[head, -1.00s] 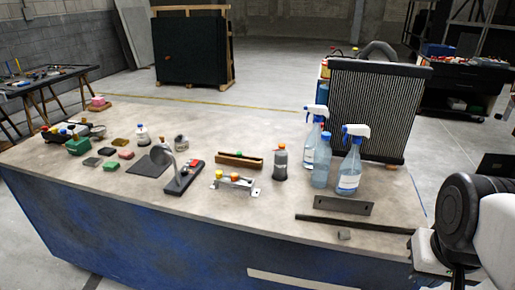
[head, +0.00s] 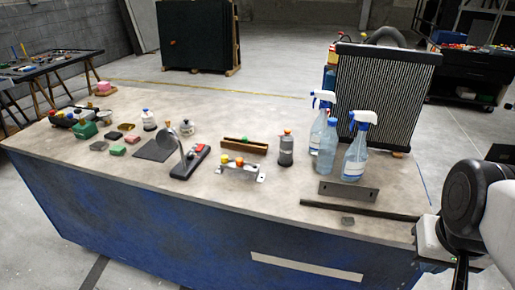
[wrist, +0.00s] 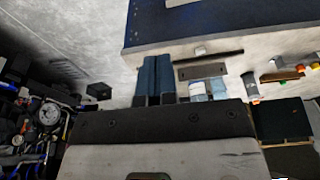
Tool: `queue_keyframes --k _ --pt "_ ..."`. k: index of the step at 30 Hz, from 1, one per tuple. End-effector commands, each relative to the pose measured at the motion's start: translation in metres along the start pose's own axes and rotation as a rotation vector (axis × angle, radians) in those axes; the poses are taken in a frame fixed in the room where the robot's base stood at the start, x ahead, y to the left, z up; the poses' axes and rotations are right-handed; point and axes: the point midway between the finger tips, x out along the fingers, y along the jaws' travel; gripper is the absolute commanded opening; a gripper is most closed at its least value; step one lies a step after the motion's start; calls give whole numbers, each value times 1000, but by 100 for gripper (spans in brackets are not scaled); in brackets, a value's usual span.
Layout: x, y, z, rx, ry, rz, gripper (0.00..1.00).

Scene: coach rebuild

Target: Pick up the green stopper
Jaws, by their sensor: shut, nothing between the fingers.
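A small green piece (head: 244,140), which looks like the green stopper, sits at the wooden tray (head: 232,146) near the middle of the bench. It is too small to make out its shape. In the wrist view a green spot (wrist: 300,69) shows by the same tray at the right. My gripper (wrist: 156,58) shows in the wrist view with its two dark blue fingers together and empty. It is well apart from the tray. In the head view my arm is at the right edge and the fingers are not visible.
Spray bottles (head: 354,158) and a grey bottle with an orange cap (head: 286,151) stand right of the tray. A metal bracket with coloured knobs (head: 240,171) and a round mirror on a stand (head: 188,163) are in front. A dark bar (head: 357,210) lies at the bench's right.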

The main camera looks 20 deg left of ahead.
Motion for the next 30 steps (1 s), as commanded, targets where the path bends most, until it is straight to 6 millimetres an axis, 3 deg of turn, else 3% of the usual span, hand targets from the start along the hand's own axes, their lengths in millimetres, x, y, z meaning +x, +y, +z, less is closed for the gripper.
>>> queue_keyframes --k 14,25,30 --pt "0 0 0 0 0 0 0" --pt "0 0 0 0 0 0 54" --pt "0 0 0 0 0 0 57"
